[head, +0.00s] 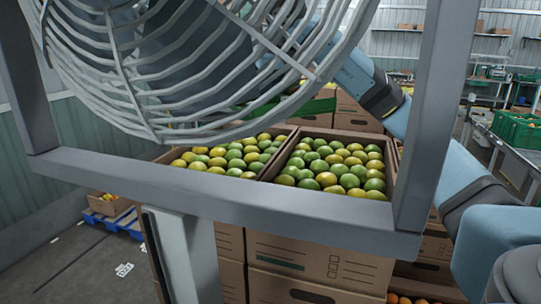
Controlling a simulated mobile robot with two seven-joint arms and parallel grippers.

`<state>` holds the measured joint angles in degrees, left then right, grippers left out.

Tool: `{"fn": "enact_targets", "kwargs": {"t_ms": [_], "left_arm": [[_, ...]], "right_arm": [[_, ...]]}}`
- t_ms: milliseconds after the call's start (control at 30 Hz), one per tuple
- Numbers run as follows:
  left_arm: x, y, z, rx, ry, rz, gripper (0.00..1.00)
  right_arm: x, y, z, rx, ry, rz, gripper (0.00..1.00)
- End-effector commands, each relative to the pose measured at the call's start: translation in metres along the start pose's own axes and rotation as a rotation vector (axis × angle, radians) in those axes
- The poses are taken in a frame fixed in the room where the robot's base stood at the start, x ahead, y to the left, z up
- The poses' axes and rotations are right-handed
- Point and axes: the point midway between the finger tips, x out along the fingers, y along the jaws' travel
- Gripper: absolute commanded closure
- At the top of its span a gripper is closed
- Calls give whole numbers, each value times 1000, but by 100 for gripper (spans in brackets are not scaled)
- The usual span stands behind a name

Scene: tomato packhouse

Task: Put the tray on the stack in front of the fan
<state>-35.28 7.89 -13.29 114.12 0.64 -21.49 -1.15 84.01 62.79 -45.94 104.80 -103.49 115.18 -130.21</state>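A large fan with a pale wire cage (150,131) and a grey square frame (220,194) fills the front of the head view. Behind the frame, two cardboard trays of green and yellow tomatoes sit side by side, a left tray (161,157) and a right tray (391,162). Below them is a stack of brown cardboard boxes (315,262). My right arm comes in from the right, passes behind the frame's upright and runs up behind the fan cage. Its gripper is hidden or out of view. My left arm and gripper do not show.
A green crate (318,105) and more cardboard boxes (352,115) stand behind the trays. A blue pallet (118,219) with a produce box is on the floor at left. Benches with green crates (519,131) stand at right. The floor at lower left is mostly clear.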

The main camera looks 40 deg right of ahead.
Motion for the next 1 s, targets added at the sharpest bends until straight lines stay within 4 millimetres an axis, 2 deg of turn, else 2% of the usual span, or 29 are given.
{"fn": "enact_targets", "kwargs": {"t_ms": [33, 267, 400, 667, 900, 1000], "left_arm": [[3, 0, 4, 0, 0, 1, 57], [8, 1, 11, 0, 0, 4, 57], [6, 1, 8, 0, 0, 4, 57], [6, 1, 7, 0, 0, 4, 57], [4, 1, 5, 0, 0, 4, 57], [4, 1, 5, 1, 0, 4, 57]], "right_arm": [[14, 0, 6, -1, -3, 0, 100], [58, 0, 25, -1, -4, 1, 100], [83, 1, 35, 0, -2, 2, 100], [102, 0, 42, 1, 1, 0, 100], [131, 0, 55, 0, -1, 1, 100], [133, 0, 55, 0, 2, 0, 100]]}}
